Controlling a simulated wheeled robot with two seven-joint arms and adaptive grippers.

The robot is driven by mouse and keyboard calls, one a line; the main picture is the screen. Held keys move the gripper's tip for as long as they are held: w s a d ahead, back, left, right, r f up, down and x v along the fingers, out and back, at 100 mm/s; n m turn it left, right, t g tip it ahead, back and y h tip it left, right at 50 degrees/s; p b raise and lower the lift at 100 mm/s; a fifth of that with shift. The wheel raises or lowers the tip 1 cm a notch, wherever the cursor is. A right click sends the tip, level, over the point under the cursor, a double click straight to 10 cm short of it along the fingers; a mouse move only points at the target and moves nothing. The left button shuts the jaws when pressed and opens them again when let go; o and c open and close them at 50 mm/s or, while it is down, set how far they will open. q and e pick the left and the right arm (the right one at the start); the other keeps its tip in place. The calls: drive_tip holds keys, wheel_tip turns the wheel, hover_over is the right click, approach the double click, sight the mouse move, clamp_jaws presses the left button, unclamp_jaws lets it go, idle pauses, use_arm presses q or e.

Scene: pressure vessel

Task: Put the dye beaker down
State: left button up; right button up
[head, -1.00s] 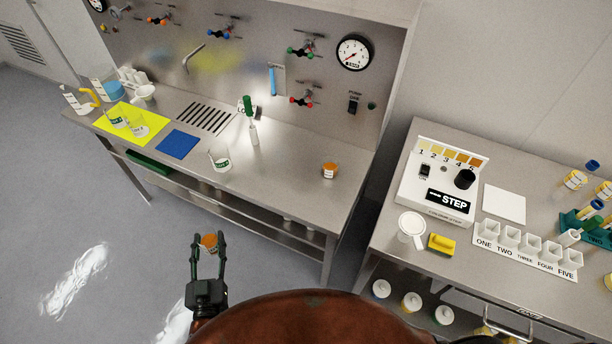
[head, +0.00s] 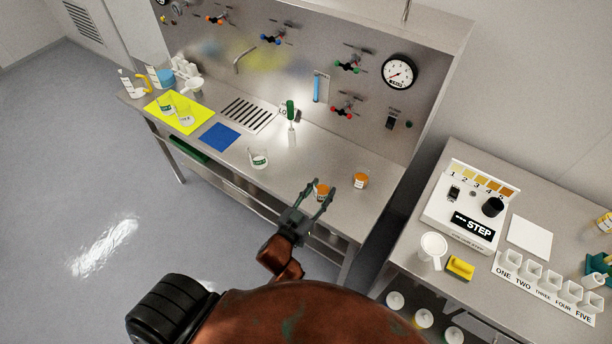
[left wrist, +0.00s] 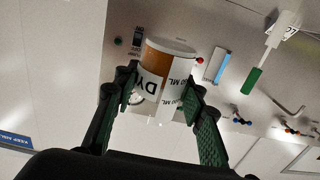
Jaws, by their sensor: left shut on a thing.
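The dye beaker (head: 322,192) is small, with orange contents and a white label. My left gripper (head: 320,188) is shut on it, at the front edge of the long steel bench. Whether the beaker touches the bench top cannot be told. In the left wrist view the dye beaker (left wrist: 166,72) is between the green fingers, its label showing "DY" and "ML", with the picture upside down. A second orange beaker (head: 360,181) stands on the bench just to the right. My right gripper is not in view.
The long steel bench (head: 300,165) has bare top around the left gripper. A yellow mat (head: 160,106) holds glassware. A side table at right carries a STEP device (head: 470,215).

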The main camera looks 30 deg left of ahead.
sight(322, 181)
use_arm(q)
drive_tip(key=w, duration=0.1)
drive_tip(key=w+a+r, duration=0.1)
drive_tip(key=shift+w+a+r+p, duration=0.1)
drive_tip(key=shift+w+a+p, duration=0.05)
drive_tip(key=shift+w+p, duration=0.25)
drive_tip(key=w+a+f, duration=0.2)
drive_tip(key=a+f, duration=0.1)
drive_tip(key=w+a+f, duration=0.2)
drive_tip(key=a+f, duration=0.1)
drive_tip(key=a, duration=0.1)
drive_tip(key=w+a+f, duration=0.3)
drive_tip(key=a, duration=0.1)
drive_tip(key=shift+a+f, duration=0.1)
drive_tip(key=shift+f, duration=0.15)
drive_tip(key=shift+w+a+f, duration=0.1)
drive_tip(key=shift+f, duration=0.8)
drive_tip(key=shift+w+a+f, duration=0.1)
drive_tip(key=shift+f, duration=0.8)
drive_tip(key=shift+f, duration=0.1)
drive_tip(key=o, duration=1.2)
drive_tip(key=shift+c, duration=0.2)
